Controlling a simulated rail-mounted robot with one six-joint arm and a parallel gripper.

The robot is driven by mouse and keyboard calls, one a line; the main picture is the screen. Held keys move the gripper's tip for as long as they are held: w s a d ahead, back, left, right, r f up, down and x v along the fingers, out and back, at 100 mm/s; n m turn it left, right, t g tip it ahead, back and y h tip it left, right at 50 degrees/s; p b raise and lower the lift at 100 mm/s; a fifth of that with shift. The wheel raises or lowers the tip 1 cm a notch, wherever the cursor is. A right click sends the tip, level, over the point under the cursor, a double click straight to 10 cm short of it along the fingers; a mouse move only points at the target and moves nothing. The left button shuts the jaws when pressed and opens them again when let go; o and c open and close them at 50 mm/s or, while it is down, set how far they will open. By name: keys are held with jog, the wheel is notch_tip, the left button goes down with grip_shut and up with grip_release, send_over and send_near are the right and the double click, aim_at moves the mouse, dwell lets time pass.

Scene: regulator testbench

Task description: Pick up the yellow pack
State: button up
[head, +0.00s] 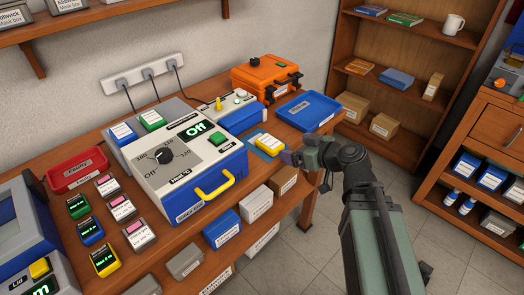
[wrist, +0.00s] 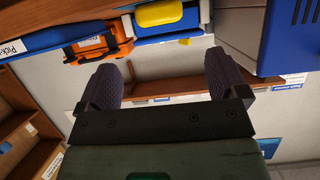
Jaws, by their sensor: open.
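The yellow pack (head: 269,142), with a pale label, lies on a small blue pad (head: 259,153) near the table's front edge, right of the big blue tester. My gripper (head: 290,157) is just right of the pack, at the table edge, apart from it as far as I can tell. In the wrist view the yellow pack (wrist: 160,13) is at the top, beyond my open gripper (wrist: 160,72). Nothing is between the purple fingers.
The blue tester with the yellow handle (head: 215,185) stands left of the pack. A blue tray (head: 308,111) and orange case (head: 264,76) sit behind it. Boxes (head: 284,180) fill the shelf below. Open floor lies to the right.

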aim_at(271, 142)
jog(key=b+x, duration=0.2)
jog(key=x, duration=0.3)
jog(key=shift+a+f, duration=0.15)
jog(key=shift+f, duration=0.05)
jog(key=shift+w+a, duration=0.15)
jog(key=shift+a, duration=0.05)
jog(key=b+x, duration=0.2)
jog(key=x, duration=0.3)
jog(key=c, duration=1.1)
notch_tip(271, 142, up, 20)
jog(key=p, duration=2)
jog(key=shift+r, duration=0.2)
jog(key=shift+f, duration=0.15)
